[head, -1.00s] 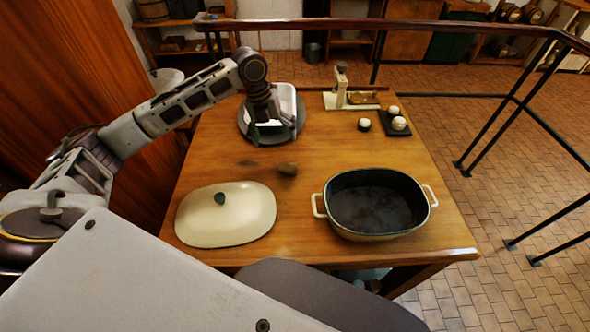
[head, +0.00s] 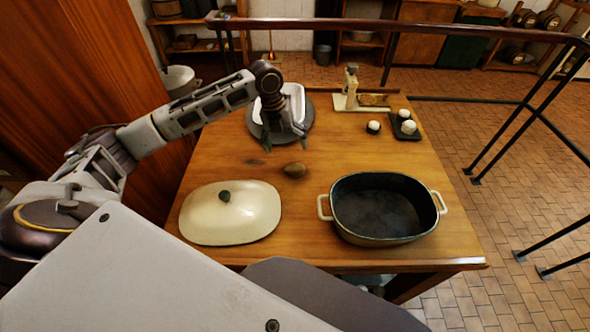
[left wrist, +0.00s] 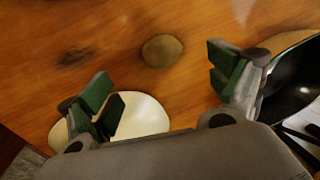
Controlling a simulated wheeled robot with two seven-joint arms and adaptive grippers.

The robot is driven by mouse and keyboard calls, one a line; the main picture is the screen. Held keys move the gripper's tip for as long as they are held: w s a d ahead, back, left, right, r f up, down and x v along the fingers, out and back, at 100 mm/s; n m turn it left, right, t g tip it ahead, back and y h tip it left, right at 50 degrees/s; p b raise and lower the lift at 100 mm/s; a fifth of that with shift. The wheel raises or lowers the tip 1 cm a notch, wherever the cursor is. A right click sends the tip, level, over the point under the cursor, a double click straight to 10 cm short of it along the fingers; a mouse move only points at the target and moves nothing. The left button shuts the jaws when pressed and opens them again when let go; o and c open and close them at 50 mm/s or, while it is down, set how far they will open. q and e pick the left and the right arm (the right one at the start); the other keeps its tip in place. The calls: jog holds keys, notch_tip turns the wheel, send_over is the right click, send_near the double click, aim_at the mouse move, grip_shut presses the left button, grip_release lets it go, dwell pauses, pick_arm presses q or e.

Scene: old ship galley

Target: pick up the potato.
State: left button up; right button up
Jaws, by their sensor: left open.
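The potato (head: 294,169) is a small brown oval lying on the wooden table (head: 235,160), behind the gap between the lid and the pot. It also shows in the left wrist view (left wrist: 162,50), resting on the bare wood. My left gripper (head: 286,146) is open and empty above the table, a little beyond the potato in the head view. In the left wrist view its two green-padded fingers (left wrist: 160,82) stand wide apart, with the potato between them sideways but farther up the picture. The fingers do not touch it. My right gripper is not seen.
A cream lid (head: 230,213) lies near left and an open dark pot (head: 380,236) with cream handles stands near right. Behind my gripper is a round dark scale-like base (head: 256,128). A cream device (head: 350,98) and small white items (head: 404,126) stand at the back right.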

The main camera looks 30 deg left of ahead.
aim_at(294, 166)
pick_arm(q)
jog(key=shift+x, duration=2.7)
jog(key=shift+p+x, duration=0.5)
jog(key=shift+x, duration=2.1)
jog(key=shift+s+d, duration=0.1)
jog(key=shift+d, duration=0.05)
jog(key=shift+c, duration=0.5)
jog(key=c, duration=1.1)
jog(key=shift+o, duration=0.2)
jog(key=shift+r, duration=0.1)
